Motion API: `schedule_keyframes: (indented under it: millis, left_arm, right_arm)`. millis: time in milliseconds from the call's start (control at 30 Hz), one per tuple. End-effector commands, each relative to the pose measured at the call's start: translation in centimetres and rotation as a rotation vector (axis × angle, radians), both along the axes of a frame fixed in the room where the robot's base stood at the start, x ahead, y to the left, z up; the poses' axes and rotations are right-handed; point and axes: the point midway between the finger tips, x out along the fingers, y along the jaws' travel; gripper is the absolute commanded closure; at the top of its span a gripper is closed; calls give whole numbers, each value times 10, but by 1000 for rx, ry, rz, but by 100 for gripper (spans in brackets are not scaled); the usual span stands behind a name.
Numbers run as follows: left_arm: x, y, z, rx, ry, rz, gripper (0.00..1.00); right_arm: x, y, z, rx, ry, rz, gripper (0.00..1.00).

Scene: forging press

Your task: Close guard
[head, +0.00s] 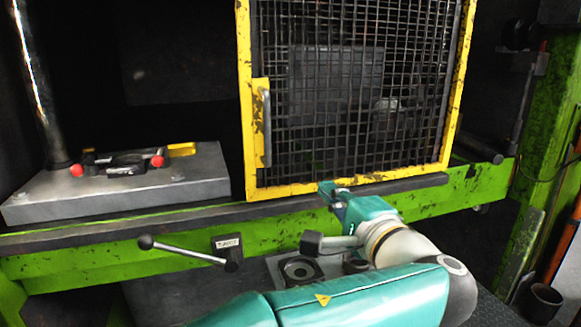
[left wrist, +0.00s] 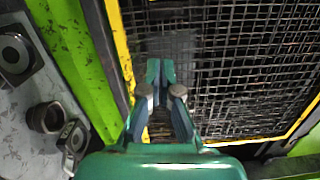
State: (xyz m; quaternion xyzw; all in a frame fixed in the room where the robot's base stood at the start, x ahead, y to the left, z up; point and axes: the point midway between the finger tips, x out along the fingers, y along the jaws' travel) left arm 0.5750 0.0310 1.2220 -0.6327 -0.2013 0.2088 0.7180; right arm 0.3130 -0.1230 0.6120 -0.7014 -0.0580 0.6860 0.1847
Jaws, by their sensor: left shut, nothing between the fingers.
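The guard (head: 340,75) is a black mesh panel in a worn yellow frame. It stands across the right part of the press opening, and the left part is uncovered. Its upright handle (head: 264,128) is on the left side of the frame. My left gripper (head: 327,190) is shut and empty at the guard's bottom rail, below and to the right of the handle. In the left wrist view the shut fingers (left wrist: 160,70) point at the guard's mesh (left wrist: 240,65); I cannot tell whether they touch it. My right gripper is out of view.
A grey die block (head: 120,190) with red knobs and a yellow bar sits in the uncovered left part. Round dies (head: 300,270) lie low behind my arm.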

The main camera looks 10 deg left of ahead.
Motion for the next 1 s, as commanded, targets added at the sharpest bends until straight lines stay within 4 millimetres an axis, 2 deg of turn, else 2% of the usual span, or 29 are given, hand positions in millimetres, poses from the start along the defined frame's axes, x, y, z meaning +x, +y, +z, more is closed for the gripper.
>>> schedule_keyframes:
  millis: [133,267,633,800,1000]
  left_arm:
    - [6,9,3,-1,-3,9,100]
    - [21,24,3,-1,-1,19,100]
    - [82,70,6,0,1,25,100]
    - [71,93,8,-1,0,24,100]
    - [66,105,8,-1,0,23,100]
  right_arm:
    - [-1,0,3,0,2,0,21]
    - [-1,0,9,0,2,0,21]
    - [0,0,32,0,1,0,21]
    - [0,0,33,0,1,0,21]
    - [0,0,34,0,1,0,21]
